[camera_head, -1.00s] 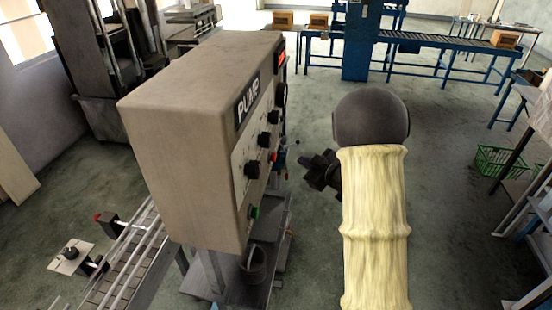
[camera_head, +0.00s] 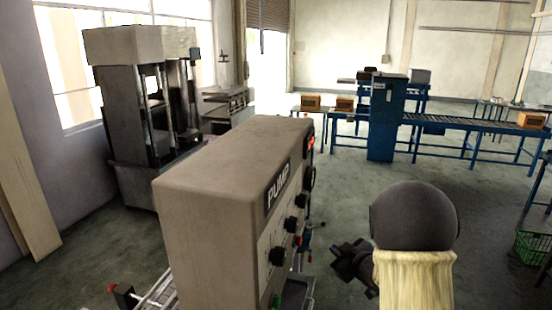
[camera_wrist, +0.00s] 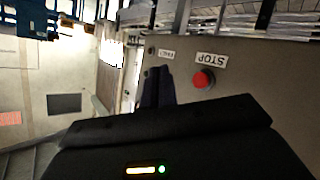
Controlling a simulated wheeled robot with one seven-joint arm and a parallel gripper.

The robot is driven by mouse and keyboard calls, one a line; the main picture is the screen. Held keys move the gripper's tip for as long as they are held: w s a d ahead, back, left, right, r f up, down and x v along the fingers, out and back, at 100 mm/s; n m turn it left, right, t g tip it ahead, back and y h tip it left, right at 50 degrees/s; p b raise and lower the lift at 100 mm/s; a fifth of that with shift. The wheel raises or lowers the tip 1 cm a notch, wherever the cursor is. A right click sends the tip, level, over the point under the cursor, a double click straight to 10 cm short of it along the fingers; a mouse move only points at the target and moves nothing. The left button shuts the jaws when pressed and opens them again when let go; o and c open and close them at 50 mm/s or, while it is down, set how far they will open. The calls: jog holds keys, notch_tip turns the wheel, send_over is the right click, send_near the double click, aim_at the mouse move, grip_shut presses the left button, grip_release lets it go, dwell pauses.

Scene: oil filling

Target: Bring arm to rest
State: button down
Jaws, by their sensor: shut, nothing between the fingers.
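My arm rises at the lower right of the head view, with a cream sleeve and a dark rounded joint. My gripper (camera_head: 350,262) is the dark shape left of that joint, beside the control face of the pump box. In the wrist view my gripper's dark fingers (camera_wrist: 157,88) are together with nothing held. The pump box (camera_head: 215,185) is a large beige cabinet with a PUMP label and several dark knobs. Its panel fills the right of the wrist view, with a red button (camera_wrist: 203,78) by a STOP label. The gap between fingers and panel is hard to judge.
A grey machine (camera_head: 150,120) stands at the back left by the window. A blue conveyor (camera_head: 450,123) with several cardboard boxes runs across the back. A green crate (camera_head: 532,247) is on the floor at right. Open floor lies between the pump box and the conveyor.

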jog(key=s+a+f+m+g+h+b, duration=0.1)
jog(key=s+f+m+g, duration=0.1)
jog(key=s, duration=0.7)
jog(key=s+a+f+m+g+h+b, duration=0.1)
jog(key=s+m+g, duration=0.3)
jog(key=s, duration=0.5)
jog(key=s+a+f+m+g+h+b, duration=0.1)
jog(key=s+f+m+g+h, duration=0.1)
jog(key=s, duration=0.7)
jog(key=shift+s+f+m+g, duration=0.2)
jog(key=shift+f+m+g, duration=0.3)
jog(key=shift+g, duration=0.6)
jog(key=shift+w, duration=0.1)
jog(key=shift+w, duration=0.1)
